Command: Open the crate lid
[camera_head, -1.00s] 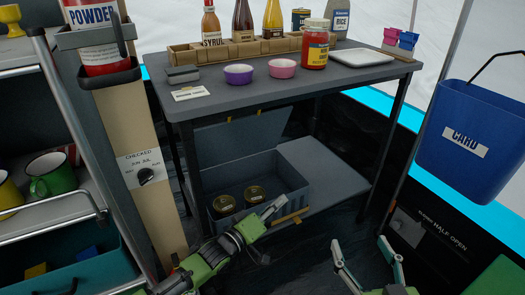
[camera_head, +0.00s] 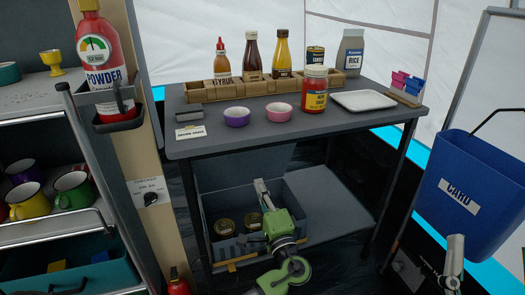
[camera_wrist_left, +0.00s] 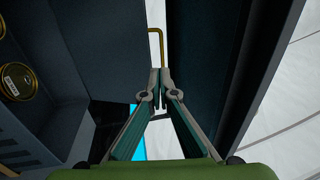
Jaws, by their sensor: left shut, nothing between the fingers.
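The blue-grey crate (camera_head: 290,226) stands on the shelf under the table. Its lid (camera_head: 250,165) stands raised at the back, so the crate is open at the top. Two dark cans (camera_head: 224,226) are inside; one also shows in the left wrist view (camera_wrist_left: 17,82). My left gripper (camera_head: 262,187) reaches over the crate in front of the raised lid. Its fingers are together and empty in the left wrist view (camera_wrist_left: 160,75), with a brass handle (camera_wrist_left: 156,38) close beyond the tips. My right gripper (camera_head: 454,250) is at the lower right, seen nearly edge-on.
The tabletop (camera_head: 300,139) above the crate holds bottles, bowls and a tray. A table leg (camera_head: 387,205) stands right of the crate. A blue bin (camera_head: 478,165) hangs at the right. A shelf cart (camera_head: 40,236) and a red extinguisher (camera_head: 178,286) are at the left.

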